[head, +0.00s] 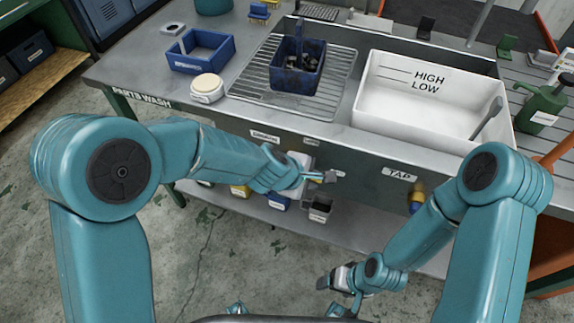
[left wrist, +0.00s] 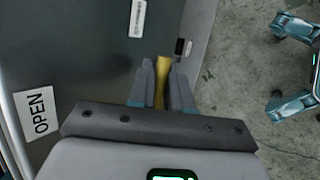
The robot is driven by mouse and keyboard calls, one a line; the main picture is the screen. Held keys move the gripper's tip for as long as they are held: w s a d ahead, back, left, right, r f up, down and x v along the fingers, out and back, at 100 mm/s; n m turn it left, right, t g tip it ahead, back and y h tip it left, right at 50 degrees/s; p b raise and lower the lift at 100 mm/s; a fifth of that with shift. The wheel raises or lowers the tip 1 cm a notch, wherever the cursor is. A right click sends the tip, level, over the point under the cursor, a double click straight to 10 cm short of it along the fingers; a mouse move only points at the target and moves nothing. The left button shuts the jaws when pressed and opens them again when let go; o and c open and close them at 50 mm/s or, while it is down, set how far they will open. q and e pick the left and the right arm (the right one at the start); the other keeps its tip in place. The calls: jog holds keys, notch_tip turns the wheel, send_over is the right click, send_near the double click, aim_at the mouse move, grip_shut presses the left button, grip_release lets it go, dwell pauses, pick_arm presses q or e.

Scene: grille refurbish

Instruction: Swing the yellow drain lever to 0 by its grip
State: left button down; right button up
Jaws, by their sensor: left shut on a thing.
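The yellow drain lever (left wrist: 161,84) shows in the left wrist view as a narrow yellow bar between the fingers of my left gripper (left wrist: 162,70), which is shut on it. A white label reading OPEN (left wrist: 40,112) is on the panel at the left of the left wrist view. No 0 mark is readable. My right gripper (head: 335,280) hangs low in front of the bench, apart from the lever; its jaws are too small to read.
The white basin (head: 430,95) marked HIGH and LOW is set in the bench. A TAP label (head: 400,174) and a yellow fitting (head: 417,198) are right of my left gripper. Several containers, including a dark one (head: 320,209), stand on the lower shelf (head: 265,217). Concrete floor lies in front.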

pick_arm(q)
jog(key=c, duration=1.4)
grip_release()
jog(key=shift+f, duration=0.1)
jog(key=shift+p+v, duration=2)
jog(key=shift+v, duration=2.55)
